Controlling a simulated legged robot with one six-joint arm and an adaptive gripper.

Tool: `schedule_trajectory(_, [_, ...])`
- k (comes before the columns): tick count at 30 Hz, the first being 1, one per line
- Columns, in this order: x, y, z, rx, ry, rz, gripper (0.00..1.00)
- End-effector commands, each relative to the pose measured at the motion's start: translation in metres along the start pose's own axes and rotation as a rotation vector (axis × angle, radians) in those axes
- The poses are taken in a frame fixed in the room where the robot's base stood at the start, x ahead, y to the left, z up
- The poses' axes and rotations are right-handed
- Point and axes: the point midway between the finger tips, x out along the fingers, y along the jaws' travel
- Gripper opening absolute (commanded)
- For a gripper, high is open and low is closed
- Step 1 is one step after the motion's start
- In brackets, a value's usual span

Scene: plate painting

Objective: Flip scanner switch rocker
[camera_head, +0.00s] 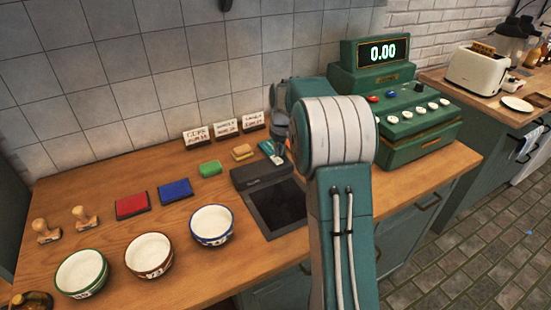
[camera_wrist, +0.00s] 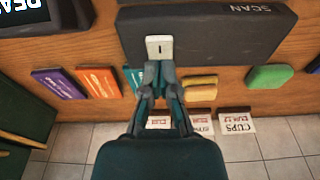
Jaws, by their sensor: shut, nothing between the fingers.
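The scanner is a dark box (camera_head: 262,172) with a dark flat panel (camera_head: 275,208) in front of it, on the wooden counter. In the wrist view its dark housing (camera_wrist: 225,35) carries the word SCAN. The white rocker switch (camera_wrist: 159,46) with a short line mark sits on the housing's edge facing the wall. My gripper (camera_wrist: 158,68) is shut and empty, its fingertips right at the rocker's lower edge in that view. Whether they touch it I cannot tell. In the head view my arm hides the rocker and most of the gripper.
A green cash register (camera_head: 400,110) stands right of the scanner. Colored cards (camera_wrist: 100,82) and a yellow block (camera_wrist: 200,88) lie close beside my fingers.

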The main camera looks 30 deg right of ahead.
Motion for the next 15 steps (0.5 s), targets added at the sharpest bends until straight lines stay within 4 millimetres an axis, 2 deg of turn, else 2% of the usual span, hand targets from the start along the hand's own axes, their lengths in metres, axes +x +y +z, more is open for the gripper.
schedule_trajectory(15, [0.0073, 0.0, 0.0011, 0.0, -0.001, 0.0, 0.0])
